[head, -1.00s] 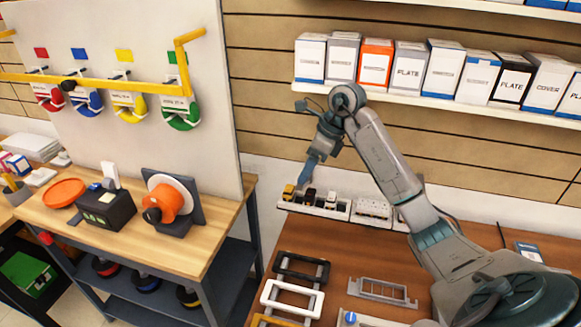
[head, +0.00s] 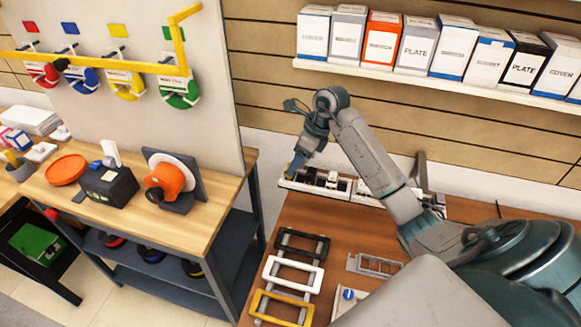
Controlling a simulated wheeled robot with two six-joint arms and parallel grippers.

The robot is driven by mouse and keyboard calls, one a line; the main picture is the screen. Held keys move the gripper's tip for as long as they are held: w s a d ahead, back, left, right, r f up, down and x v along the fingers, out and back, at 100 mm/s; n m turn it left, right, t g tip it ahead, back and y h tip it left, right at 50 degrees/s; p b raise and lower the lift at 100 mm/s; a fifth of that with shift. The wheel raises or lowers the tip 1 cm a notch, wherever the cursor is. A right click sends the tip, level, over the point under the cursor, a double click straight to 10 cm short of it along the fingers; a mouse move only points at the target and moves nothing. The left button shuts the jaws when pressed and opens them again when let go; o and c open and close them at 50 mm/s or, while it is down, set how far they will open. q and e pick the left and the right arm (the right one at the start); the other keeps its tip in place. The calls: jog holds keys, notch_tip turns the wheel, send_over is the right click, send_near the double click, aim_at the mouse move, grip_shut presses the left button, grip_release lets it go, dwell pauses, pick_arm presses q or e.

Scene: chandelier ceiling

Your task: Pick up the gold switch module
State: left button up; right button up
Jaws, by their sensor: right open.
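The gold switch module (head: 289,172) stands at the left end of a white tray (head: 312,190) at the back of the brown table. Only a small part of it shows, below and beside my right gripper. My right gripper (head: 296,162) points down at the module, with its jaws open and the fingertips at its top. I cannot tell whether the fingers touch it. Black and white modules (head: 331,181) stand in the tray to the right of it. My left gripper is out of view.
Black, white and gold frames (head: 285,306) lie at the front left of the brown table (head: 336,232). A grey bracket (head: 375,265) lies to the right. A shelf of boxes (head: 405,44) is above. A wooden workbench (head: 115,222) stands left.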

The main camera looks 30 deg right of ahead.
jog(key=shift+p+x, duration=0.35)
jog(key=shift+x, duration=0.55)
jog(key=shift+a+f, duration=0.2)
jog(key=shift+f, duration=0.1)
jog(key=c, duration=1.1)
jog(key=shift+o, duration=0.2)
jog(key=shift+r, duration=0.2)
